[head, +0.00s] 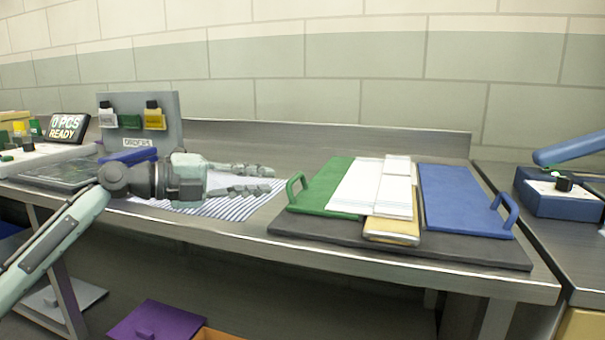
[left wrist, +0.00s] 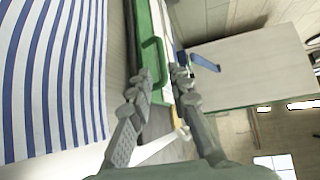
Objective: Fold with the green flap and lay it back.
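The green flap (head: 323,188) lies flat on the left side of a dark folding board (head: 400,243). Its green handle (head: 295,187) stands up at the left edge; the handle also shows in the left wrist view (left wrist: 153,55). A white folded item (head: 370,188) lies over the board's middle and covers the green flap's right part. My left gripper (head: 268,179) is open and empty, its fingers pointing right towards the handle, a little short of it. In the left wrist view the handle appears just beyond the fingertips (left wrist: 163,74). My right gripper is out of view.
The blue flap (head: 462,200) with its own handle (head: 506,215) lies flat on the right. A tan strip (head: 391,230) sits at the board's middle front. A blue-striped cloth (head: 225,207) lies under my left gripper. An orders stand (head: 140,122) is behind. A blue device (head: 560,195) stands far right.

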